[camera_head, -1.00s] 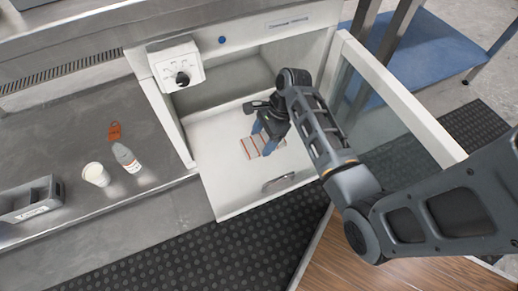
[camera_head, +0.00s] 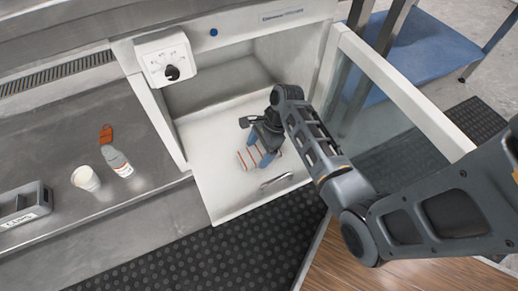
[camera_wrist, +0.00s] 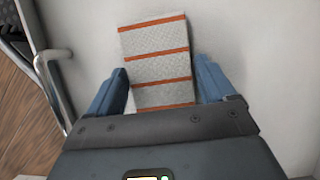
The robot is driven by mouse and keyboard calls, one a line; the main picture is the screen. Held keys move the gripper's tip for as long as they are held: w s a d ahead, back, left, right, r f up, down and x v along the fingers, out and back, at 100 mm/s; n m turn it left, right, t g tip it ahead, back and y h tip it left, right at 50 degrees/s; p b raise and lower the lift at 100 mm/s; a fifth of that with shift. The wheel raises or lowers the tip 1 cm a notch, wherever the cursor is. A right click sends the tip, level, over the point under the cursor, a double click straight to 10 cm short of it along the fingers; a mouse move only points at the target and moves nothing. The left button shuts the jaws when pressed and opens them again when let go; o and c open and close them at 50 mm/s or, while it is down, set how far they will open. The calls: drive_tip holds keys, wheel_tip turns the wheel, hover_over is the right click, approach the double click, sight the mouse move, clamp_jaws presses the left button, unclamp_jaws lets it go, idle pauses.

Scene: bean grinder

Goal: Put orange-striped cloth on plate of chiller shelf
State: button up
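The orange-striped cloth (camera_head: 247,160) is pale grey with several orange stripes. It lies on the white plate (camera_head: 215,190) at the bottom front of the chiller (camera_head: 205,90). The cloth (camera_wrist: 155,45) fills the upper middle of the wrist view. My gripper (camera_head: 263,157) points down over the cloth in the head view. In the wrist view, the blue fingers of my gripper (camera_wrist: 161,66) are spread, one on each side of the cloth, with small gaps. The near end of the cloth is hidden by the gripper body.
A metal handle (camera_head: 276,182) stands near the plate's front edge, also at left in the wrist view (camera_wrist: 52,85). The open glass door (camera_head: 365,95) bounds the right side. A bottle (camera_head: 117,161), a white cup (camera_head: 85,179) and a grey box (camera_head: 25,207) stand on the left counter.

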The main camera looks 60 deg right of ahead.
drive_tip(key=shift+o, duration=1.2)
drive_tip(key=p+v, duration=0.5)
drive_tip(key=v, duration=0.7)
drive_tip(key=shift+d, duration=0.1)
